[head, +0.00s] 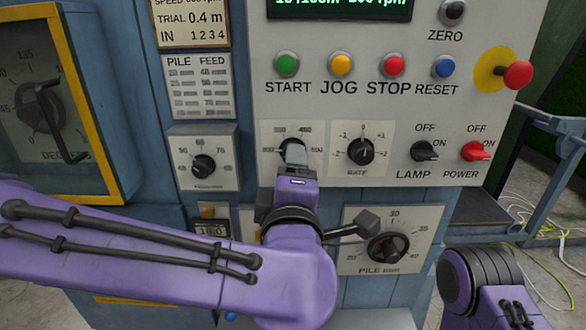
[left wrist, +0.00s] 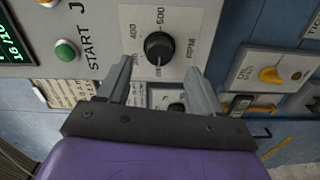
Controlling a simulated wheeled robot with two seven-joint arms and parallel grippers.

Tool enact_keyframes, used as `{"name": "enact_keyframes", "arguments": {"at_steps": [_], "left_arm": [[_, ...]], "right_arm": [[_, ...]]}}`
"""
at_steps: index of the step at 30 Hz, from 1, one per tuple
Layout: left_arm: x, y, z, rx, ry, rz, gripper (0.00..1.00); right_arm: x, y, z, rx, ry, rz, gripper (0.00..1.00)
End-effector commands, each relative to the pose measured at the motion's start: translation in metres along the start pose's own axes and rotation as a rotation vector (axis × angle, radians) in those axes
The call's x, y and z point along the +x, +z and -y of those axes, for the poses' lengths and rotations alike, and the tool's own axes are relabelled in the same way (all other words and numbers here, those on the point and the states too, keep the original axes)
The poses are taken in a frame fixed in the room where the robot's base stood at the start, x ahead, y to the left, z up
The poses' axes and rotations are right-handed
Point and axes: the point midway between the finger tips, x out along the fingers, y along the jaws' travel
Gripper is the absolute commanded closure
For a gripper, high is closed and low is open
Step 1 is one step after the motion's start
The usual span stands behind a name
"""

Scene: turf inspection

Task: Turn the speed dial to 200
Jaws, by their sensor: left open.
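The speed dial (left wrist: 159,47) is a round black knob on a pale plate marked RPM, with 400 among its printed numbers. In the head view the plate (head: 265,135) shows, but my left gripper (head: 294,155) covers most of the knob. My left gripper (left wrist: 158,66) is open and empty in front of the dial. In the left wrist view its two grey fingers point at the plate, with the knob framed just past their tips. I see no finger touching the knob. I cannot read the number that the knob's pointer is on. My right gripper is out of view.
Just right of the dial is another black knob (head: 360,151), and left is a similar one (head: 203,166). Above are START (head: 287,64), JOG, STOP and RESET buttons. A red emergency knob (head: 518,75) sticks out at the right.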

Motion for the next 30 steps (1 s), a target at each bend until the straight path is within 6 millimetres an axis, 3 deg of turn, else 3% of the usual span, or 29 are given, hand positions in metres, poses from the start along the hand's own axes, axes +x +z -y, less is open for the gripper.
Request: {"name": "enact_keyframes", "arguments": {"at_steps": [3, 8, 18, 21, 23, 26, 27, 29, 30], "left_arm": [[-0.026, 0.001, 0.003, 0.000, 0.003, 0.002, 0.34], [-0.046, 0.001, 0.001, 0.000, 0.001, 0.001, 0.34], [-0.049, 0.001, 0.000, -0.005, 0.000, 0.004, 0.34], [-0.042, 0.013, 0.003, 0.037, 0.048, 0.086, 0.34], [-0.021, 0.008, 0.036, 0.119, 0.027, 0.105, 0.34], [0.008, -0.004, 0.119, 0.249, -0.087, 0.138, 0.34], [0.015, -0.011, 0.155, 0.299, -0.142, 0.153, 0.34], [0.019, -0.022, 0.208, 0.368, -0.228, 0.177, 0.34], [0.017, -0.031, 0.245, 0.412, -0.290, 0.195, 0.34]], "right_arm": [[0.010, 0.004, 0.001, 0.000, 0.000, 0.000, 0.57], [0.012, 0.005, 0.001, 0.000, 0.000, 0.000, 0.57], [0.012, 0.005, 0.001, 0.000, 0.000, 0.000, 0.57], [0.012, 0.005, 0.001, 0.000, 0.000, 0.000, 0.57], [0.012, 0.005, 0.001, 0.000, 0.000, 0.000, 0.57], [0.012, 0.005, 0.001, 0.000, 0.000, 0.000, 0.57], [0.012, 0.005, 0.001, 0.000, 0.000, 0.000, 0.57], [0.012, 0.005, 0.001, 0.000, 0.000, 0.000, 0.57], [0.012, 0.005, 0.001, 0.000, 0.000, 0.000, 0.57]]}}
